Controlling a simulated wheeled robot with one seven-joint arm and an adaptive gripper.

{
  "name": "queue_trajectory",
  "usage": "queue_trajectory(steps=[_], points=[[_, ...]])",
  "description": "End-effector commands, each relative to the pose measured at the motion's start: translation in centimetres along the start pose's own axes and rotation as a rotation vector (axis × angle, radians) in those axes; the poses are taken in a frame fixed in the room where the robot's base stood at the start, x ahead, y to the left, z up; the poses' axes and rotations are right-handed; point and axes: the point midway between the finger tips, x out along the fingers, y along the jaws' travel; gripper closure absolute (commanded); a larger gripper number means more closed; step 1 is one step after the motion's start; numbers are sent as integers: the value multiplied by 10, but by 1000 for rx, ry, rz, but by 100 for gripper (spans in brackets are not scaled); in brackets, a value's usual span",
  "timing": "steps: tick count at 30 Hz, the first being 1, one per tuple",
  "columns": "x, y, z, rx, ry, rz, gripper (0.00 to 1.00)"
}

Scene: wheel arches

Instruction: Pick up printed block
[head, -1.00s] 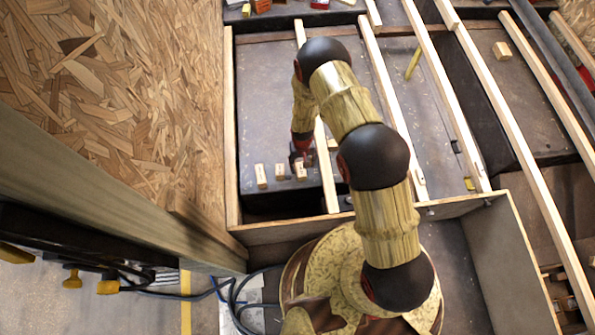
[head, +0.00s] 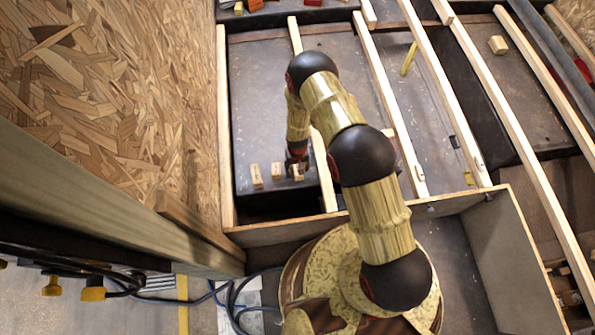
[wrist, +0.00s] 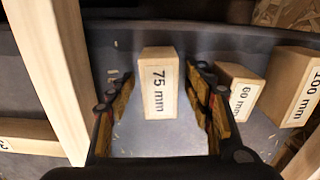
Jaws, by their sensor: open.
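The printed block marked "75 mm" (wrist: 158,85) is pale wood and stands between the two fingers of my open gripper (wrist: 160,78) in the wrist view. Gaps show on both sides of it, and the fingers do not appear to touch it. In the head view it is the rightmost block (head: 298,174) of a short row, partly hidden by my gripper (head: 296,162). The "60 mm" block (wrist: 238,92) stands just beyond the right finger in the wrist view. The "100 mm" block (wrist: 296,87) is farther right.
The blocks stand on a dark grey panel (head: 255,90) inside a wooden frame. A pale batten (wrist: 52,70) runs close beside the left finger in the wrist view. A chipboard wall (head: 120,90) rises at the left in the head view. More battens (head: 440,75) lie to the right.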

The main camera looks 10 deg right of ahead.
Motion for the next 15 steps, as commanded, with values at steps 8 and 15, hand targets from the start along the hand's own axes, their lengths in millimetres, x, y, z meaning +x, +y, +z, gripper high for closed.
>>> queue_trajectory(steps=[8,15], points=[[-1,0,0,0,0,0,61],[-1,0,0,0,0,0,75]])
